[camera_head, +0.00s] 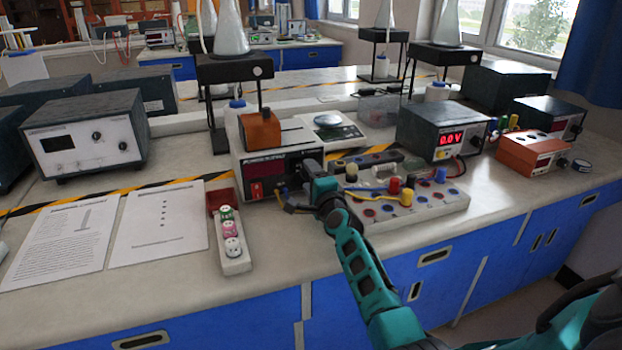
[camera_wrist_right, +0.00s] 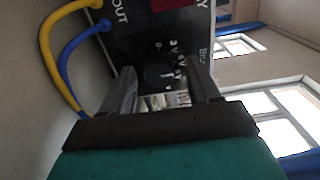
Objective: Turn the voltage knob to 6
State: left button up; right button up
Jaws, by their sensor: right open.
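The voltage knob (camera_wrist_right: 158,73) is a dark round knob on a black panel in the right wrist view, with small white numbers beside it that are too blurred to read surely. My right gripper (camera_wrist_right: 161,76) is open, with one finger on each side of the knob; I cannot tell whether the fingers touch it. In the head view, my right gripper (camera_head: 312,188) is at the front of the power supply (camera_head: 262,168), which has a red display, and it hides the knob. My left gripper is not in view.
Yellow and blue cables (camera_wrist_right: 62,62) plug into the panel near the knob. A white terminal board (camera_head: 425,205) with colored posts lies right of the gripper. A narrow tray (camera_head: 237,263) and papers (camera_head: 160,222) lie left. Another supply (camera_head: 440,135) reads 0.0 V.

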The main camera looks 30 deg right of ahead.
jog(key=shift+s, duration=0.1)
jog(key=shift+s+a, duration=0.1)
jog(key=shift+s, duration=0.2)
jog(key=p+v, duration=0.2)
jog(key=v, duration=1)
jog(key=shift+s, duration=0.1)
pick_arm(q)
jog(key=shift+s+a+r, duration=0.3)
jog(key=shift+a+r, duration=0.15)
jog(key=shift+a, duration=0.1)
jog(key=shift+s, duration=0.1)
pick_arm(e)
jog(key=shift+f, duration=0.1)
